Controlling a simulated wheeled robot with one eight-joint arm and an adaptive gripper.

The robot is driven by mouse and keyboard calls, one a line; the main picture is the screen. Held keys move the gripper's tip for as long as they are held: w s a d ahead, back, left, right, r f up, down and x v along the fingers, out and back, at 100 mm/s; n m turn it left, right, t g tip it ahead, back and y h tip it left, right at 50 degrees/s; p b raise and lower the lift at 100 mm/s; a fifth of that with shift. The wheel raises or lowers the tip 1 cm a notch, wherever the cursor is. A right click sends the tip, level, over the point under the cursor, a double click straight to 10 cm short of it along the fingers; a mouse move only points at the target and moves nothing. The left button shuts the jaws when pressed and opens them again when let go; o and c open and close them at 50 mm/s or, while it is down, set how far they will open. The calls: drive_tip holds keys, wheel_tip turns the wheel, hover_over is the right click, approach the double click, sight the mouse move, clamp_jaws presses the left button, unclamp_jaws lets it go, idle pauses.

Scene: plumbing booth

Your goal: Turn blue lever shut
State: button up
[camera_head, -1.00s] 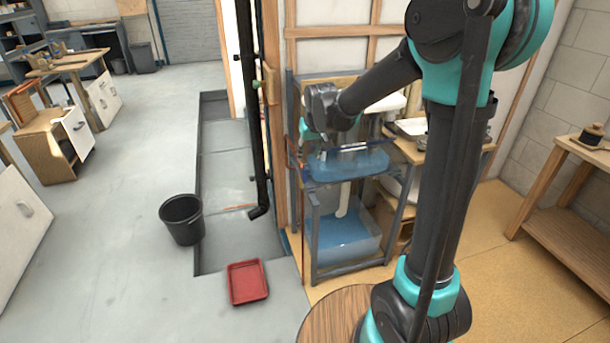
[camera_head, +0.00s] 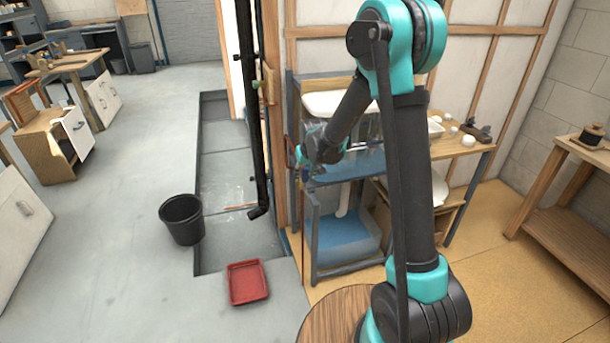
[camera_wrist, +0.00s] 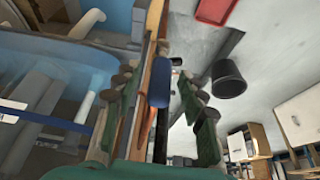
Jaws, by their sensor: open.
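The blue lever (camera_wrist: 160,82) shows in the wrist view as a rounded blue handle, seen nearly end-on. My gripper (camera_wrist: 156,90) is open, with one green-and-dark finger on each side of the lever. I cannot tell how deep the lever sits between the fingers, and neither finger clearly touches it. In the head view my gripper (camera_head: 304,158) is at the left front of the blue sink frame, beside the wooden post. The lever cannot be made out there.
A clear blue basin (camera_head: 350,165) with a white drain pipe (camera_head: 343,198) is right beside my gripper. A black vertical pipe (camera_head: 250,110) stands to the left. A red tray (camera_head: 247,282) and a black bucket (camera_head: 182,219) are on the floor, which is otherwise open.

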drive_tip(key=shift+c, duration=0.6)
clamp_jaws()
